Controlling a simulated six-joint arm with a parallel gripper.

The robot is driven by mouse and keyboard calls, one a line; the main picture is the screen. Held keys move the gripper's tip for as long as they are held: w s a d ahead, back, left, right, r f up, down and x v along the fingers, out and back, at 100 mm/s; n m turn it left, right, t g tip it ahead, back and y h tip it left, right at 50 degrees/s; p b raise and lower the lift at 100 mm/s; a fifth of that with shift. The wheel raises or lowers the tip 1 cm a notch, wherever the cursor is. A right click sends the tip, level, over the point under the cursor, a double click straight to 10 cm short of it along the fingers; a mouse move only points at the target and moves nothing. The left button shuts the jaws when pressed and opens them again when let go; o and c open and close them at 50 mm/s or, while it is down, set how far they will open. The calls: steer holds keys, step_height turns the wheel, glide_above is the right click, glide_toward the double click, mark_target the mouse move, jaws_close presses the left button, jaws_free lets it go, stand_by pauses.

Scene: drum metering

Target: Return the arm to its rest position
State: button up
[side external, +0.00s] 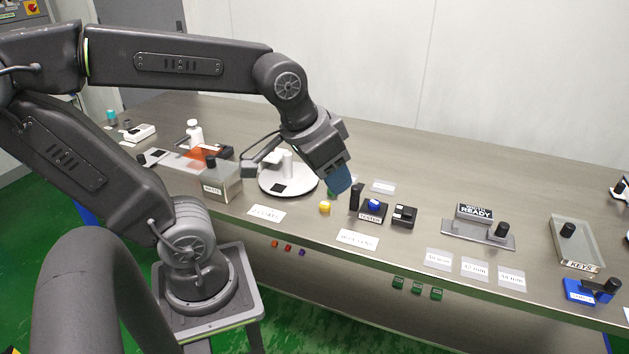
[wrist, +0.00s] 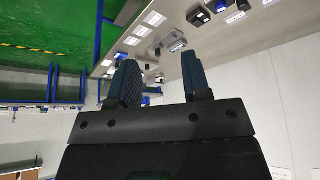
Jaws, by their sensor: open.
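My gripper (side external: 338,183) hangs above the middle of the steel table in the side view, its blue fingers angled down and to the right. In the wrist view the two fingers of my gripper (wrist: 160,78) stand well apart, with nothing between them. The fingers seem clear of the tabletop in the side view, near a yellow piece (side external: 325,207) and a black block with a blue knob (side external: 374,205). How high they are is hard to tell.
A white round stand (side external: 288,185) is left of my gripper. A box with a black knob (side external: 221,181) is farther left. A "READY" sign (side external: 474,212), a KEYS box (side external: 575,245) and a blue block (side external: 590,292) lie to the right. The table's back (side external: 480,150) is clear.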

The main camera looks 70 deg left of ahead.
steer(key=s, duration=0.2)
steer(key=s+d, duration=0.1)
steer(key=shift+s+d+f+m, duration=0.1)
steer(key=shift+f+m, duration=0.2)
steer(key=shift+m, duration=0.1)
steer(key=shift+o, duration=0.2)
stand_by(0.5)
